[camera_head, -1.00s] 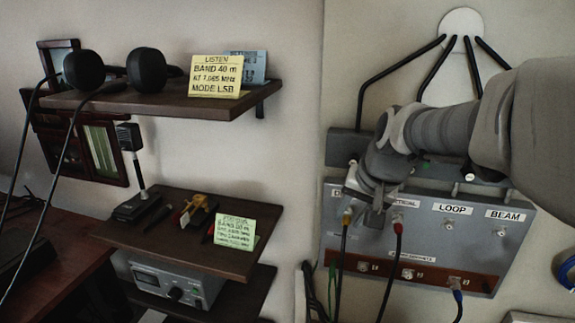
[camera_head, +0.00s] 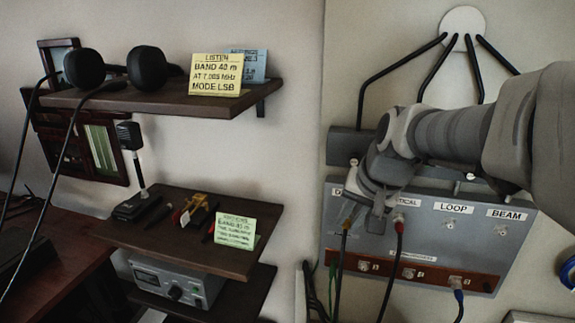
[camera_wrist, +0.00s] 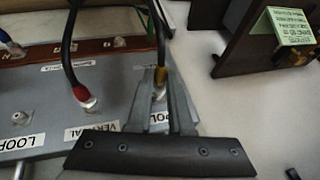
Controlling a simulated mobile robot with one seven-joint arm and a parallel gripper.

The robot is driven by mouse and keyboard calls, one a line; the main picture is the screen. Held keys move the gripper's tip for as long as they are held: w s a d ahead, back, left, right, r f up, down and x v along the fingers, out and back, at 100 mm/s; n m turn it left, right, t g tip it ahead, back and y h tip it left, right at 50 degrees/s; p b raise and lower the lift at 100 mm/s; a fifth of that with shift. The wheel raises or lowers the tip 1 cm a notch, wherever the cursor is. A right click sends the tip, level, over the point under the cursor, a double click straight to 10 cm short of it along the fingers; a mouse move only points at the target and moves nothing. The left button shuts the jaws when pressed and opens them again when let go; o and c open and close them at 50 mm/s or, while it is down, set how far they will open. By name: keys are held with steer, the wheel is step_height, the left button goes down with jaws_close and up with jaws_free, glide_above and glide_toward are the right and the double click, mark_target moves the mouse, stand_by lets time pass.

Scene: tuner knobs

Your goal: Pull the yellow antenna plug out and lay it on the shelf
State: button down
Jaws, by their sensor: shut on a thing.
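The yellow antenna plug (camera_head: 346,225) is on a black cable at the left end of the grey antenna panel (camera_head: 430,235). It also shows in the wrist view (camera_wrist: 161,76). My gripper (camera_wrist: 162,85) is shut on the plug, one finger on each side. A metal part shows below the yellow, by the partly covered DIPOLE label; I cannot tell whether it is still seated in its socket. In the head view the gripper covers much of the plug. The lower wooden shelf (camera_head: 165,241) is to the left, holding tools and a green note (camera_head: 235,231).
A red plug (camera_head: 399,219) on its own cable is close right of the gripper. A brown socket strip (camera_head: 420,272) with a blue plug (camera_head: 456,283) runs below. An upper shelf (camera_head: 165,102) holds headphones and notes. Open space lies between panel and lower shelf.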

steer(key=shift+s+a, duration=0.2)
steer(key=shift+s, duration=0.4)
steer(key=shift+s+a, duration=0.2)
steer(key=shift+s, duration=0.35)
steer(key=shift+s, duration=0.15)
